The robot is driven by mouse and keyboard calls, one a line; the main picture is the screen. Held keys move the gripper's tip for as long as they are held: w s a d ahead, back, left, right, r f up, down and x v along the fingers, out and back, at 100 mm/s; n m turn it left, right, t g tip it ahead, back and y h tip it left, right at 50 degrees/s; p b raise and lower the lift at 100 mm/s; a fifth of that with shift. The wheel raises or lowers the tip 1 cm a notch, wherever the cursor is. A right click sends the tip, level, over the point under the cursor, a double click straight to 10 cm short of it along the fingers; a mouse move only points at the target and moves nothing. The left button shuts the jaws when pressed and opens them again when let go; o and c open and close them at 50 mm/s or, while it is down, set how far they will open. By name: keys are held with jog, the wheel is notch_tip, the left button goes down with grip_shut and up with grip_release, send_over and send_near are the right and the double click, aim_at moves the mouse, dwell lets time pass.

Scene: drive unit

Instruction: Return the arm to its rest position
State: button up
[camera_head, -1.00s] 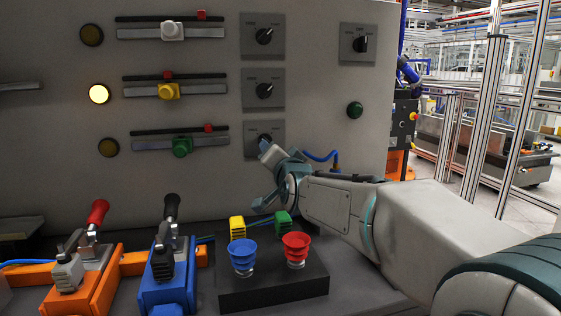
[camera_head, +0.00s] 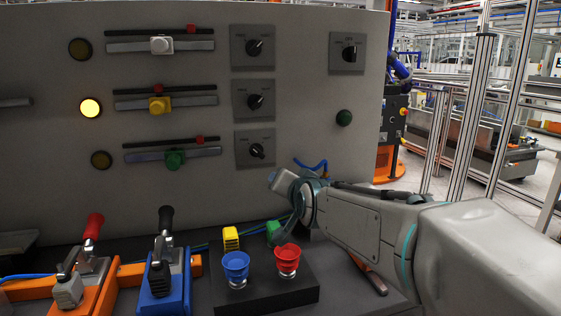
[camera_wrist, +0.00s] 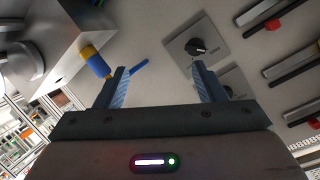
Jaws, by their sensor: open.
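My arm reaches in from the right in the head view, and my gripper (camera_head: 284,184) is at its end, in front of the grey panel (camera_head: 300,110). It is below and right of the lowest rotary knob (camera_head: 257,150) and apart from it. In the wrist view my gripper (camera_wrist: 158,88) has its two fingers spread with nothing between them. A rotary knob (camera_wrist: 197,47) shows beyond the fingers there, tilted in the picture.
A black box with a blue button (camera_head: 236,264) and a red button (camera_head: 288,258) stands below my gripper. Toggle clamps on orange (camera_head: 87,290) and blue (camera_head: 165,290) bases stand at left. Sliders (camera_head: 162,45) are on the panel. Metal frames (camera_head: 455,110) stand at right.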

jog(key=s+d+n+g+h+p, duration=0.1)
jog(key=s+d+g+p, duration=0.2)
jog(key=s, duration=0.6)
jog(key=s+d+n+g+h+p, duration=0.1)
jog(key=s+d+g+p, duration=0.3)
jog(key=s+d+p, duration=0.2)
jog(key=s+d+n+g+h+p, duration=0.1)
jog(key=s+d+g+p, duration=0.3)
jog(key=s+p, duration=0.4)
jog(key=s, duration=0.4)
jog(key=shift+s+d+f+n, duration=0.15)
jog(key=shift+s+f+n, duration=0.1)
jog(key=shift+f+n, duration=0.15)
